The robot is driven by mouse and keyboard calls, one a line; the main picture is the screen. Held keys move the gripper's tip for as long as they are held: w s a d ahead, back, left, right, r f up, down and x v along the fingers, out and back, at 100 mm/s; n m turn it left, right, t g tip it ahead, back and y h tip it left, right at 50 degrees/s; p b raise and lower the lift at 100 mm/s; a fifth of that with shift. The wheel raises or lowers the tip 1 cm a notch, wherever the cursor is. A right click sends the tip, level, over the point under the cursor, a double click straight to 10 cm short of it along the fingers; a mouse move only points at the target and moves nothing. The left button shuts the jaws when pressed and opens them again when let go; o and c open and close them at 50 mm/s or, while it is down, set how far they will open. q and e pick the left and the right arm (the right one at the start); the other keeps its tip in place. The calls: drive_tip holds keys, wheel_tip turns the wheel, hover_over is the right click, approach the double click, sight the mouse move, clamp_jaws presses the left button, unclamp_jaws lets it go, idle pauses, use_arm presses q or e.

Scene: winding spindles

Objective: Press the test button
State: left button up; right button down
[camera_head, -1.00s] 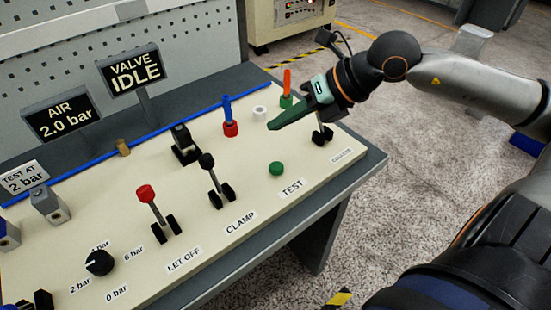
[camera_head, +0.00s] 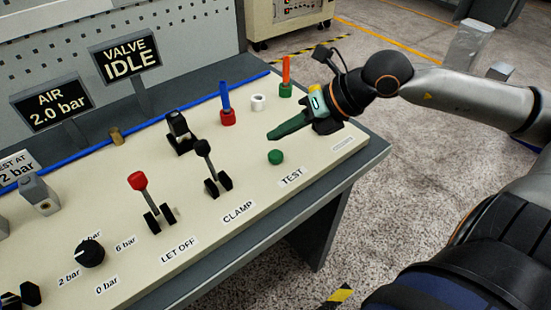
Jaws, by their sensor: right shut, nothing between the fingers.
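The green test button (camera_head: 275,157) is a round knob on the cream panel, just above the TEST label (camera_head: 291,177). My right gripper (camera_head: 270,137) comes in from the right with its fingers shut and empty. Its green fingertips are above and slightly behind the button in the picture, apart from it. The valve sign (camera_head: 128,58) reads VALVE IDLE and the air sign (camera_head: 52,103) reads AIR 2.0 bar. My left gripper is out of view.
The clamp lever (camera_head: 207,160) and red-topped let off lever (camera_head: 143,190) stand left of the button. A black pressure dial (camera_head: 90,253) is at lower left. Blue-red (camera_head: 227,108) and orange-green (camera_head: 286,80) pegs stand behind. The panel right of the button is clear.

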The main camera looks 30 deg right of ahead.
sight(281, 157)
wheel_tip(281, 157, down, 3)
drive_tip(key=shift+r+b, duration=0.15)
drive_tip(key=shift+b, duration=0.85)
idle(0.5)
idle(0.7)
drive_tip(key=shift+f+b, duration=0.35)
drive_tip(key=shift+b, duration=0.25)
drive_tip(key=shift+f+b, duration=0.55)
drive_tip(key=shift+b, duration=0.05)
idle(0.4)
drive_tip(key=shift+r, duration=0.2)
drive_tip(key=shift+r+p, duration=0.45)
drive_tip(key=shift+r, duration=0.3)
